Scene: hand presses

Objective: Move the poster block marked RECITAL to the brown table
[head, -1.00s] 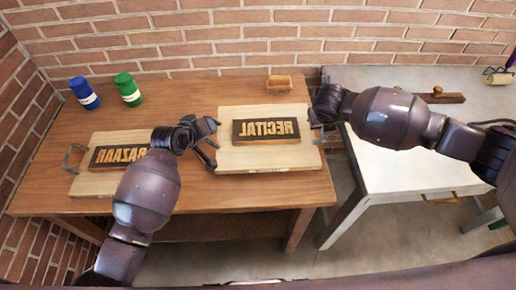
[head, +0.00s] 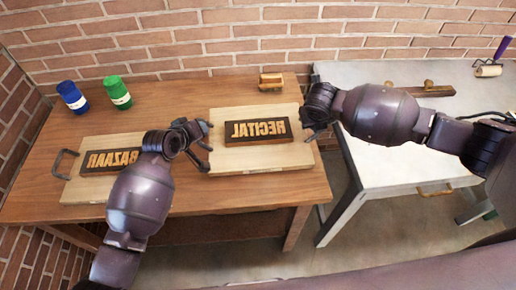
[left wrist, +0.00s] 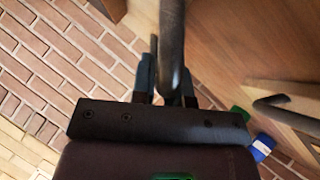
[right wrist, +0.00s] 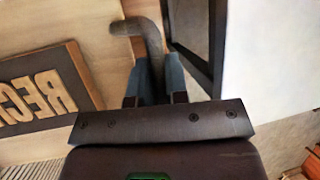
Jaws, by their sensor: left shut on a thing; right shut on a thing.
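The RECITAL block (head: 225,160) is a pale board with a dark, raised-letter panel whose lettering reads mirrored. In the head view it is level over the right part of the brown table (head: 280,190). I cannot tell whether it touches the top. My left gripper (head: 205,136) is shut on its left handle, a dark bar that shows in the left wrist view (left wrist: 172,45). My right gripper (head: 311,132) is shut on its right handle, which shows in the right wrist view (right wrist: 148,45).
The BAZAAR block (head: 85,187) lies just left on the brown table. Blue (head: 72,97) and green (head: 118,93) jars and a small wooden tool (head: 271,81) stand behind. A grey table (head: 385,165) at right holds a wooden tool (head: 425,89) and a roller (head: 488,69). A gap separates the tables.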

